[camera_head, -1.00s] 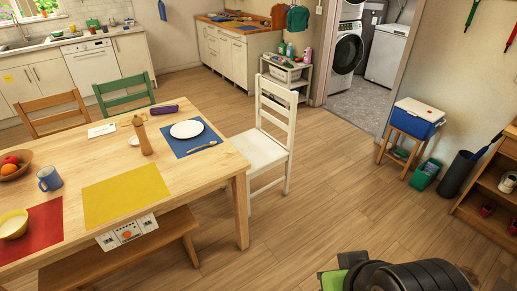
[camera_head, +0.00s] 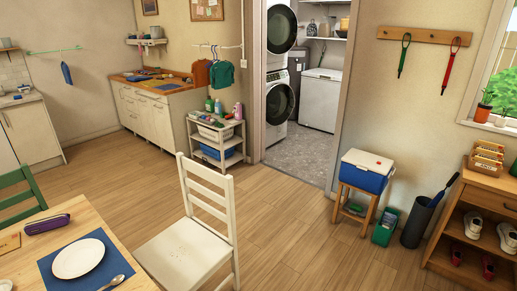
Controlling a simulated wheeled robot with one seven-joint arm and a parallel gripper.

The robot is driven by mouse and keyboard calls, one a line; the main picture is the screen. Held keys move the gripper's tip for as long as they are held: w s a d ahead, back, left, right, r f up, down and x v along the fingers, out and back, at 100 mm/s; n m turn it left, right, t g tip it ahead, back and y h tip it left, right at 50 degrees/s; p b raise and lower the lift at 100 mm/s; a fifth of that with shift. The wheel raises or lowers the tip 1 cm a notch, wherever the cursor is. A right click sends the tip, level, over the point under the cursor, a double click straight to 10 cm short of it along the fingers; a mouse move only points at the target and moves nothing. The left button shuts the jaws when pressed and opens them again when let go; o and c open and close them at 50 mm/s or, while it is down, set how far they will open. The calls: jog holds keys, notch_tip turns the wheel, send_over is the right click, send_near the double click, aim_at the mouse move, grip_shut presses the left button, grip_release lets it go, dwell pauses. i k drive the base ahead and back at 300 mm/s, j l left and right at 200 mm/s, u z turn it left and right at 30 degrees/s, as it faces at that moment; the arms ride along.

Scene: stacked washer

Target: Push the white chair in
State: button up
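The white chair (camera_head: 186,250) stands upright at the right end of the wooden dining table (camera_head: 30,268). Its slatted back (camera_head: 207,195) is on the side away from the table. The front of its seat reaches close to the table's edge; I cannot tell how far it goes under. The chair's lower legs are cut off by the bottom of the picture. My gripper is not in view.
A blue placemat (camera_head: 60,272) with a white plate (camera_head: 78,258) lies on the table by the chair. A green chair (camera_head: 22,190) stands behind the table. Open wooden floor (camera_head: 300,240) lies right of the chair. A white cart (camera_head: 218,145) stands beyond it.

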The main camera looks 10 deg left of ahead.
aim_at(186, 254)
jog(key=i+z, duration=0.3)
jog(key=i, duration=0.95)
jog(key=i+u, duration=0.35)
jog(key=i+l+u, duration=0.1)
jog(key=i+u, duration=0.15)
jog(key=u, duration=0.15)
jog(key=i+l+u, duration=0.2)
jog(key=u, duration=0.15)
jog(key=i+l+u, duration=0.1)
jog(key=u, duration=0.35)
jog(key=i+l+u, duration=0.15)
jog(key=u, duration=0.3)
jog(key=i+l+u, duration=0.25)
jog(key=u, duration=0.2)
jog(key=i+l+u, duration=0.1)
jog(key=l+u, duration=0.15)
jog(key=u, duration=0.2)
jog(key=i+l+u, duration=0.1)
jog(key=l+u, duration=0.2)
jog(key=u, duration=0.15)
jog(key=l+u, duration=0.3)
jog(key=u, duration=0.15)
jog(key=l+u, duration=0.75)
jog(key=l, duration=0.15)
